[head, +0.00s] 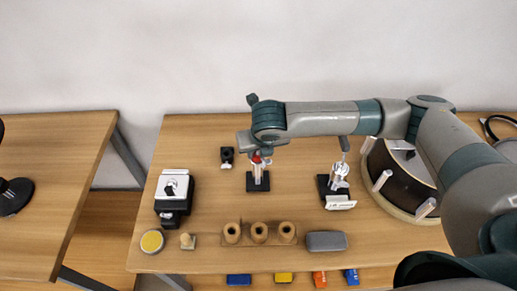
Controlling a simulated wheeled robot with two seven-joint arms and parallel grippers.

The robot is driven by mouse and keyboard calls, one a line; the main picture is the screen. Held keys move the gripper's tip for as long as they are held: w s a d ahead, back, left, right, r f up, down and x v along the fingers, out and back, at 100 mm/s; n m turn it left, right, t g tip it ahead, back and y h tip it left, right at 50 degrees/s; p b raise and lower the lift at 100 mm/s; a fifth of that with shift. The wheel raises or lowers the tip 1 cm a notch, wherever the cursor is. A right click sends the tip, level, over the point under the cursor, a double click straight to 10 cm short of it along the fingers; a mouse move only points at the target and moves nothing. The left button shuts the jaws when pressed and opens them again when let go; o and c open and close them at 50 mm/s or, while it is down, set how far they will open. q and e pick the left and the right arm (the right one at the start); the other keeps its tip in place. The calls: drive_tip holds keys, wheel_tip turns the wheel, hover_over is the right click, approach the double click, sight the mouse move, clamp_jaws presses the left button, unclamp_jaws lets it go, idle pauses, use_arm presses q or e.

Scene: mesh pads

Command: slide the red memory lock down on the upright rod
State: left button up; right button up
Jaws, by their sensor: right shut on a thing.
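The red memory lock (257,158) is a small red piece near the top of the upright rod (257,172). The rod stands on a black square base (258,186) towards the back left of the main table. My right gripper (262,154) reaches in from the right and is shut on the red memory lock from above. The gripper and wrist hide part of the lock and the top of the rod. My left gripper is not in view.
A wooden holder (260,236) and grey case (326,241) lie in front.

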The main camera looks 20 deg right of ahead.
idle(0.4)
drive_tip(key=o, duration=1.2)
drive_tip(key=shift+c, duration=0.2)
drive_tip(key=shift+s+r, duration=0.2)
drive_tip(key=shift+r, duration=0.35)
drive_tip(key=b+v, duration=0.4)
drive_tip(key=v, duration=1.2)
drive_tip(key=shift+s, duration=0.15)
